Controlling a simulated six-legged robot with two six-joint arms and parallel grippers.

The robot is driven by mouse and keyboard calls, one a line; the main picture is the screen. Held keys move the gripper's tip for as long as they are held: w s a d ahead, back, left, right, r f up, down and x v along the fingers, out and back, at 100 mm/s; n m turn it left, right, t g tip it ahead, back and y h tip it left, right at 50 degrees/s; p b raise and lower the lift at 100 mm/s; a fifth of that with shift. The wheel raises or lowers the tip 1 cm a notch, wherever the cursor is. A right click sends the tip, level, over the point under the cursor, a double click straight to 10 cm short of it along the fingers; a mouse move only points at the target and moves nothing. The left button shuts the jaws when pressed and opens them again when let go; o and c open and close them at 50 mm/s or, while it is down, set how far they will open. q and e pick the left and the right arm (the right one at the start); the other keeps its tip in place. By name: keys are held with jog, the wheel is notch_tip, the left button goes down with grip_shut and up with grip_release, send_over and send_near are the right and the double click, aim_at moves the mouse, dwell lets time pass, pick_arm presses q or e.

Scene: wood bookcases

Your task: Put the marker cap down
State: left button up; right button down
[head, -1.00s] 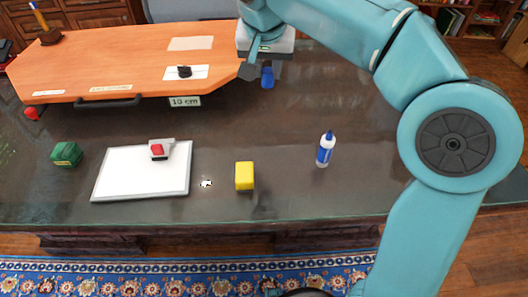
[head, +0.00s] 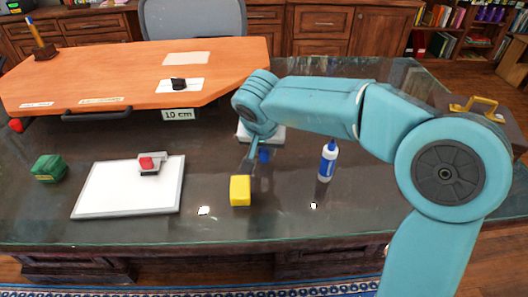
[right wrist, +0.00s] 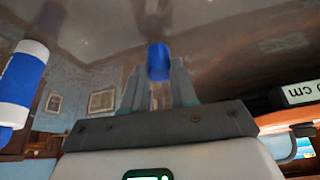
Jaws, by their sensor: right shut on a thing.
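The blue marker cap (head: 264,155) is at the tip of my right gripper (head: 258,157), over the dark glass tabletop. In the right wrist view the cap (right wrist: 158,62) sits between the two fingers of the gripper (right wrist: 156,85), which is shut on it. Its far end faces the dark glossy surface. I cannot tell whether the cap touches the table. My left gripper is not in view.
A yellow block (head: 240,190) lies just in front of the cap. A white bottle with blue label (head: 327,161) stands to its right. A whiteboard (head: 105,190), a green box (head: 48,168) and an orange board (head: 110,70) are to the left. The front right glass is mostly clear.

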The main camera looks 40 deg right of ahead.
jog(key=shift+f, duration=0.45)
jog(key=shift+r, duration=0.1)
jog(key=shift+f, duration=0.25)
jog(key=c, duration=0.9)
grip_release()
jog(key=shift+r, duration=0.1)
